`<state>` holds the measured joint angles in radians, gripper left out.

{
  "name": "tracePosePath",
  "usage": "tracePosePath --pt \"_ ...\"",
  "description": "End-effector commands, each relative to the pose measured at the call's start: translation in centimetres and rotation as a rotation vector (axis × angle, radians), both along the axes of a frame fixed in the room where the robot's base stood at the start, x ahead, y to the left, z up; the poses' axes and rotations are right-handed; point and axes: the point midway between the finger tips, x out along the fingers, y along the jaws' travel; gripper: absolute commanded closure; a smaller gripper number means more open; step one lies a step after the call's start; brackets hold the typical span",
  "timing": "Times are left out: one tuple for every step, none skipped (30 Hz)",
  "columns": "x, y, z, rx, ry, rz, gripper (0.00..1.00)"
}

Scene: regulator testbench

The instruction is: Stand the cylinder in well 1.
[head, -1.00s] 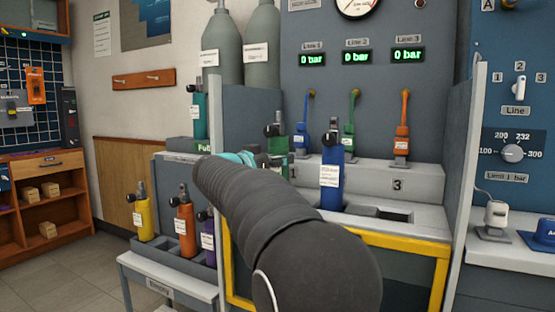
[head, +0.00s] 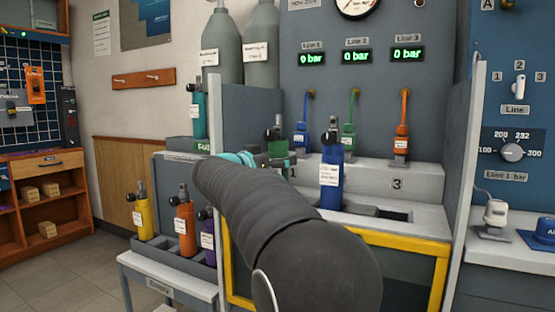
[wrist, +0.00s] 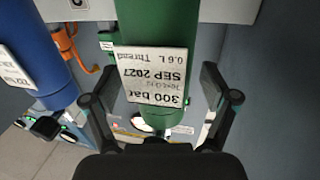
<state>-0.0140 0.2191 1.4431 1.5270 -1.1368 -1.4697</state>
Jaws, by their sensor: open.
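The green cylinder (head: 277,135) stands upright by the "1" mark (head: 293,172) on the bench's grey ledge, partly behind my gripper (head: 262,160). Its lower end is hidden in the head view, so I cannot tell how deep it sits in well 1. In the wrist view the green cylinder (wrist: 155,33) appears upside down, its label reading 300 bar, SEP 2027.
A blue cylinder (head: 331,182) stands close to the right. An empty slot (head: 390,214) lies right of it, by the "3" mark. Yellow (head: 143,217), orange (head: 185,236) and purple (head: 208,240) cylinders stand in the lower left rack. A grey side panel (head: 248,120) rises behind my gripper.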

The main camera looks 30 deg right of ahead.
Motion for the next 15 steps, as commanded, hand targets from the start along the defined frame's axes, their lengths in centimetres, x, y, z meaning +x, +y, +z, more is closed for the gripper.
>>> tracePosePath --pt "0.0 0.4 -0.3 0.001 0.004 0.002 0.15" --pt "-0.1 0.6 -0.2 0.001 0.004 0.002 0.15" --pt "-0.3 0.9 -0.2 0.002 0.003 0.003 0.15" --pt "-0.5 1.3 -0.2 0.002 0.003 0.004 0.15" --pt "-0.6 1.7 -0.2 0.001 0.004 0.004 0.15" --pt "-0.9 2.2 -0.2 0.0 0.004 0.004 0.15" --pt "-1.1 2.6 -0.2 0.001 0.003 0.004 0.15" --pt "-1.3 3.0 -0.1 0.001 0.003 0.005 0.15" --pt "-1.5 3.6 -0.1 0.0 0.002 0.004 0.15" --pt "-1.8 4.0 -0.1 0.0 0.002 0.004 0.15" --pt "-2.0 4.3 -0.1 0.0 0.002 0.004 0.15" --pt "-2.2 4.8 0.0 0.0 0.001 0.004 0.15" --pt "-2.4 5.2 0.0 0.0 0.001 0.004 0.15" --pt "-2.5 5.5 0.0 0.0 0.001 0.004 0.15" --pt "-2.7 5.9 0.0 0.0 0.001 0.004 0.15"
